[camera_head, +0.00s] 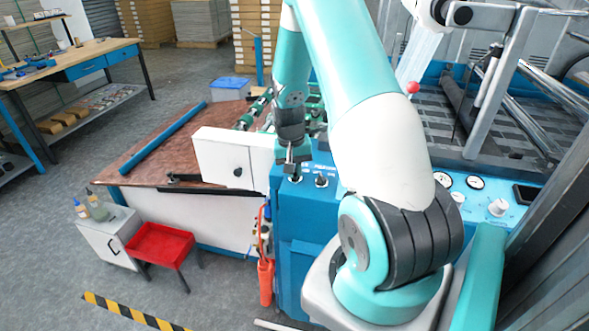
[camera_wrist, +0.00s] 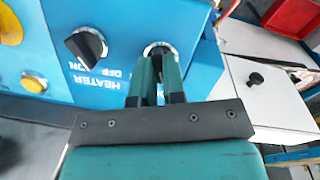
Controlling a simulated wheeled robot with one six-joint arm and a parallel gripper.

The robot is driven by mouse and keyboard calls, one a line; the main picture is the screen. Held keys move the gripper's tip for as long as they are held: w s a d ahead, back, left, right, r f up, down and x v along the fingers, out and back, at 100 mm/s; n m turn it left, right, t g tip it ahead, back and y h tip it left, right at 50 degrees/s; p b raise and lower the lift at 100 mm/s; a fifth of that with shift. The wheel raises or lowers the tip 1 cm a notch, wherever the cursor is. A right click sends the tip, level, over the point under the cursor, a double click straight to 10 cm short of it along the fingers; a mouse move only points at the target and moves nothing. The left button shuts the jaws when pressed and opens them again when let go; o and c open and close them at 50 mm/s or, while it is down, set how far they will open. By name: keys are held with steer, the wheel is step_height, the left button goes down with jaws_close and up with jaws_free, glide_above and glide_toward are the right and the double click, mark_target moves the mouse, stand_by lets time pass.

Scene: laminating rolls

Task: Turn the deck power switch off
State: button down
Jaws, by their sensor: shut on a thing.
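The blue control panel (camera_head: 310,198) carries two rotary switches side by side. My gripper (camera_head: 293,166) reaches down onto the left one, the deck power switch (camera_head: 296,179). In the wrist view, my gripper's two green fingers (camera_wrist: 158,62) are closed around this switch, and its silver ring (camera_wrist: 158,47) shows at the fingertips. The fingers hide most of its knob and its label, so its setting cannot be read. The other switch (camera_head: 321,180) has a black knob marked HEATER, with ON and OFF, in the wrist view (camera_wrist: 86,44). My gripper is apart from it.
Yellow buttons (camera_wrist: 34,83) sit beyond the heater switch. A white box with a black knob (camera_head: 226,155) stands close beside the panel. A brown-topped table (camera_head: 165,140), a red tray (camera_head: 160,245) and a red extinguisher (camera_head: 265,281) are at the left. Open floor lies further left.

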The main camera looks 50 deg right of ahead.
steer(key=shift+s+a+f+n, duration=0.15)
steer(key=shift+f+n, duration=0.1)
steer(key=shift+n, duration=0.45)
steer(key=shift+s, duration=0.1)
steer(key=c, duration=1.2)
jaws_free()
steer(key=shift+w+r, duration=0.25)
steer(key=shift+r, duration=0.35)
step_height(320, 180, up, 16)
steer(key=w+a+b, duration=0.1)
steer(key=b, duration=0.1)
steer(key=shift+a, duration=0.15)
